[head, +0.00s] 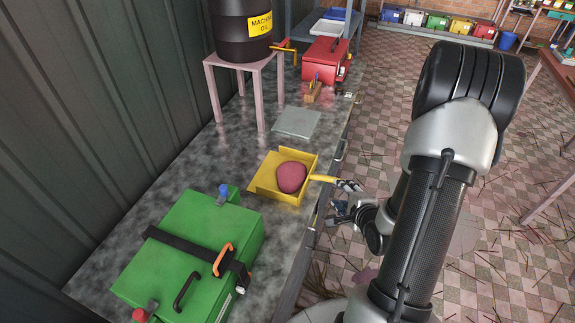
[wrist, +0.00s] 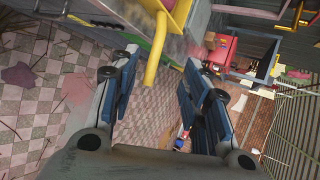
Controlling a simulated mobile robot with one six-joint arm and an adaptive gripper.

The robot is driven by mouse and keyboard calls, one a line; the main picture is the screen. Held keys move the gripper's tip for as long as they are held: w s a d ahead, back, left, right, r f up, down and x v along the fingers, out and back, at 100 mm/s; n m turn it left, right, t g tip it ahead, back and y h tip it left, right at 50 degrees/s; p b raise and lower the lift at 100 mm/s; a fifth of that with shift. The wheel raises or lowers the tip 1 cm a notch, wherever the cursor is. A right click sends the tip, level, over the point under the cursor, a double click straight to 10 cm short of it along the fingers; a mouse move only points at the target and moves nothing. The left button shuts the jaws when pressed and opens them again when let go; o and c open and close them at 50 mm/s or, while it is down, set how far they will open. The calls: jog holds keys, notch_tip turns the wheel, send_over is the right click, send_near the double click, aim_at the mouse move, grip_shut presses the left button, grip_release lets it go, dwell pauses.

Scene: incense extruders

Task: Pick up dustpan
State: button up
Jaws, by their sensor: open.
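The yellow dustpan (head: 267,190) lies on the dark stone bench top, with its handle (head: 323,178) pointing right, out over the bench edge. A dull red lump (head: 291,177) sits in its pan. My gripper (head: 341,201) is open and empty, just right of the bench edge by the handle's end. In the wrist view the yellow handle (wrist: 158,48) hangs down between the two spread fingers (wrist: 161,60), near their tips. I see no finger closed on it, and cannot tell whether either touches it.
A green box (head: 190,250) with a black strap stands in front on the bench. A flat grey plate (head: 297,123), a black oil drum (head: 240,30) on a pink stand and a red toolbox (head: 325,60) are farther back. The checkered floor (head: 385,110) right of the bench has scattered sticks.

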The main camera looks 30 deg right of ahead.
jog(key=b, duration=0.7)
send_near(327, 180)
jog(key=shift+m, duration=0.3)
jog(key=x, duration=0.6)
jog(key=shift+w+a+r, duration=0.1)
jog(key=shift+r, duration=0.05)
jog(key=b+x, duration=0.2)
jog(key=x, duration=0.3)
jog(key=shift+f, duration=0.25)
jog(key=shift+c, duration=0.2)
jog(key=shift+r, duration=0.1)
grip_shut()
